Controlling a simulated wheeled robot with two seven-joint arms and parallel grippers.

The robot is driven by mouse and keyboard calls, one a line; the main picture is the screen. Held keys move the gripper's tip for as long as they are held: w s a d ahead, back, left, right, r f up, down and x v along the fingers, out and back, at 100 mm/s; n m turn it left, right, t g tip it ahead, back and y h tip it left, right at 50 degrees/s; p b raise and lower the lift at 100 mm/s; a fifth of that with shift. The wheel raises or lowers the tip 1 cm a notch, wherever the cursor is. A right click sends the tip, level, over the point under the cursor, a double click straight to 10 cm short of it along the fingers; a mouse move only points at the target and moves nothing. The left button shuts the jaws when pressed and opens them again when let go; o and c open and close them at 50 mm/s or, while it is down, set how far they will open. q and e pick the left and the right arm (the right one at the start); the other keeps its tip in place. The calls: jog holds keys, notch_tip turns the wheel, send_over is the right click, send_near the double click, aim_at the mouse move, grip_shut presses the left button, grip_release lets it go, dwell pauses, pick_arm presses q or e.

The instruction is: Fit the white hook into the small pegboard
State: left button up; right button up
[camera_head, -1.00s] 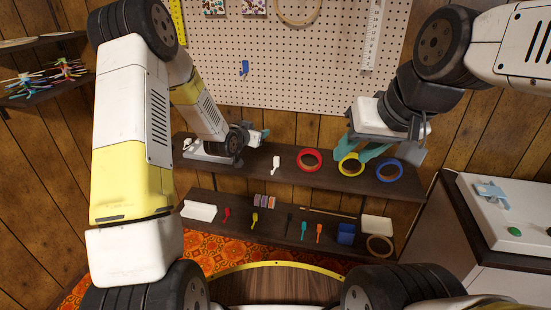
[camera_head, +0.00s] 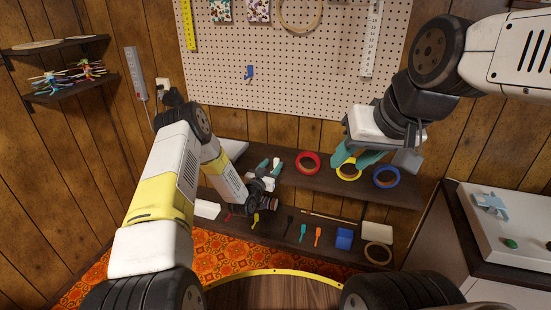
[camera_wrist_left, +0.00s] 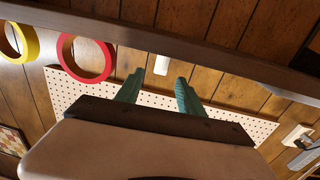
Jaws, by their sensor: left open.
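The white hook (camera_wrist_left: 161,65) shows as a small pale upright piece on the upper shelf (camera_head: 320,183). In the left wrist view it appears between the two teal fingers of my left gripper (camera_wrist_left: 158,86), with space on both sides. My left gripper is open and low at the shelf's front edge; it also shows in the head view (camera_head: 269,166), where its fingers partly cover the hook. The pegboard (camera_head: 310,65) hangs on the wall above, with a blue hook (camera_head: 249,72) on it. My right gripper (camera_head: 357,158) is open and empty over the yellow tape ring.
Red (camera_head: 307,163), yellow (camera_head: 349,170) and blue (camera_head: 386,176) tape rings lie right of the hook. Below, a lower shelf holds small tools and a blue box (camera_head: 344,238). A white machine (camera_head: 510,225) stands at right. Rulers hang on the pegboard.

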pick_arm(q)
jog(key=shift+x, duration=1.45)
grip_shut()
jog(key=shift+r, duration=0.1)
